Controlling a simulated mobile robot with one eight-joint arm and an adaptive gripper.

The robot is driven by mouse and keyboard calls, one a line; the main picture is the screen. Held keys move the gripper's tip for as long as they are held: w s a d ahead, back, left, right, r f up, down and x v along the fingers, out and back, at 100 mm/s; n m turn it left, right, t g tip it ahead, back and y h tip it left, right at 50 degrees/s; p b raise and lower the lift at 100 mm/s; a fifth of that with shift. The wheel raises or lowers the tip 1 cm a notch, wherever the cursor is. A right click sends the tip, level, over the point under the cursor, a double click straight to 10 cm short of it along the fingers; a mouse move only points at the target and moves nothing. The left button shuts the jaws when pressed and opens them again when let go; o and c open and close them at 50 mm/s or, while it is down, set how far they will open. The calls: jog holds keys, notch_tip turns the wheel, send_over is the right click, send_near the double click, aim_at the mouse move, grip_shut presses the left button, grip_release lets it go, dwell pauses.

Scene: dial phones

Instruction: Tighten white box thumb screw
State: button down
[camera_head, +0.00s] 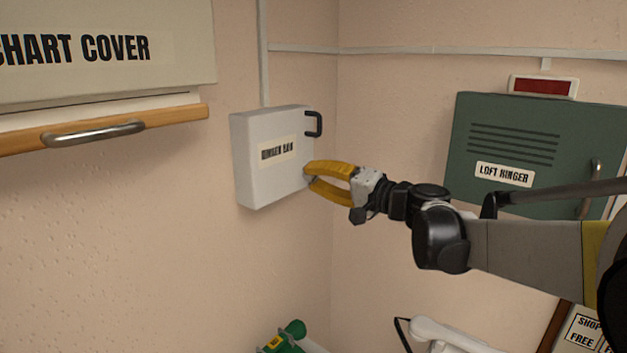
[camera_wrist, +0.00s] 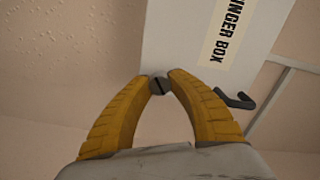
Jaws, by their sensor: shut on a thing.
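The white box (camera_head: 270,158) hangs on the pink wall, with a label on its front and a dark handle at its upper right edge. It also shows in the wrist view (camera_wrist: 185,50). The thumb screw (camera_wrist: 159,86) is a small dark slotted head near the box's edge. My yellow gripper (camera_wrist: 159,84) is shut on the screw, with one fingertip on each side of it. In the head view my gripper (camera_head: 308,172) reaches the box's right edge below the handle, and its fingers hide the screw.
A green cabinet (camera_head: 545,150) labelled "LOFT RINGER" hangs on the right wall. A cover marked "CHART COVER" (camera_head: 100,75) is at upper left above a wooden rail with a metal handle (camera_head: 93,133). A white phone (camera_head: 445,334) and a green object (camera_head: 285,338) are below.

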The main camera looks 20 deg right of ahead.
jog(key=m+b, duration=0.1)
jog(key=m, duration=1.3)
jog(key=shift+m+b, duration=0.3)
jog(key=shift+b, duration=0.1)
jog(key=m, duration=0.9)
jog(key=shift+m+b, duration=0.3)
jog(key=c, duration=1.2)
grip_release()
jog(key=shift+o, duration=0.2)
